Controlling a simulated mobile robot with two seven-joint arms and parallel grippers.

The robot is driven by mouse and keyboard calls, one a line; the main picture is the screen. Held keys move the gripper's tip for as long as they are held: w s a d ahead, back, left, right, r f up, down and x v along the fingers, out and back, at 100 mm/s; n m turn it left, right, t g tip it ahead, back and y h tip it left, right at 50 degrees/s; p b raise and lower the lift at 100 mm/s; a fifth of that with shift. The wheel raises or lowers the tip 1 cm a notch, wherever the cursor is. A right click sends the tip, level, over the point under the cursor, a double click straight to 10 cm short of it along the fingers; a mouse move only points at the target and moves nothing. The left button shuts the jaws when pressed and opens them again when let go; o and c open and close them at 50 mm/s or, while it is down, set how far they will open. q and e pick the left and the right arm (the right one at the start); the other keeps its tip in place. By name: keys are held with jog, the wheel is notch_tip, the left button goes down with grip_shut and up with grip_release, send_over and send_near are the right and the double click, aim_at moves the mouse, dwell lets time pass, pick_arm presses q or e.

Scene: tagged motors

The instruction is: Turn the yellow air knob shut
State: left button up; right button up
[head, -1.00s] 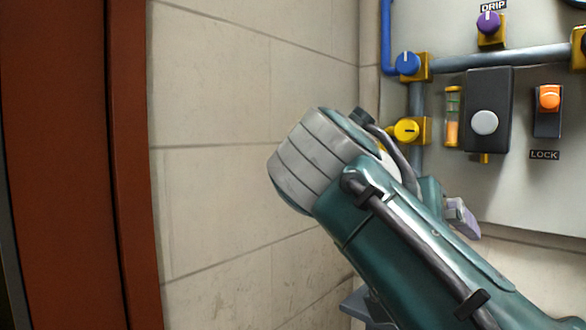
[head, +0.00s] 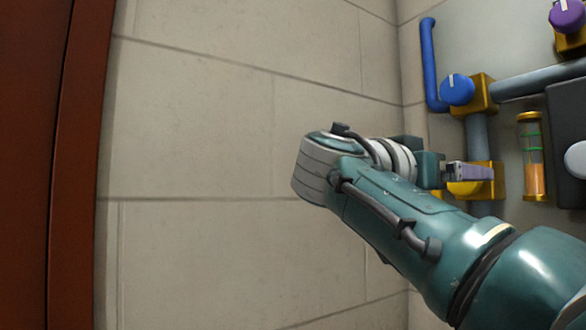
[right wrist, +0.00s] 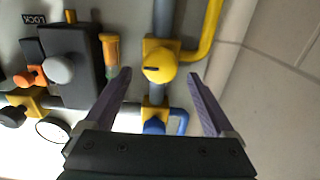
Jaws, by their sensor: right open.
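The yellow air knob (right wrist: 159,66) sits on a brass valve block (right wrist: 153,48) on the pipe, with a short dark mark on its face pointing sideways. In the head view the knob (head: 463,188) is mostly hidden behind my right gripper (head: 470,172). In the right wrist view my right gripper (right wrist: 160,74) is open, one fingertip on either side of the knob, with visible gaps. I cannot tell how far the fingertips are from it in depth. My left gripper is not in view.
A blue knob (head: 457,89) is on the valve above, and a sight glass (head: 532,157) and a dark box with a grey button (right wrist: 60,69) are beside the yellow valve. A yellow pipe (right wrist: 211,30) bends off it. A tiled wall (head: 230,130) stands at the left.

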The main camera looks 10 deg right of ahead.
jog(key=shift+x, duration=1.25)
jog(key=c, duration=1.4)
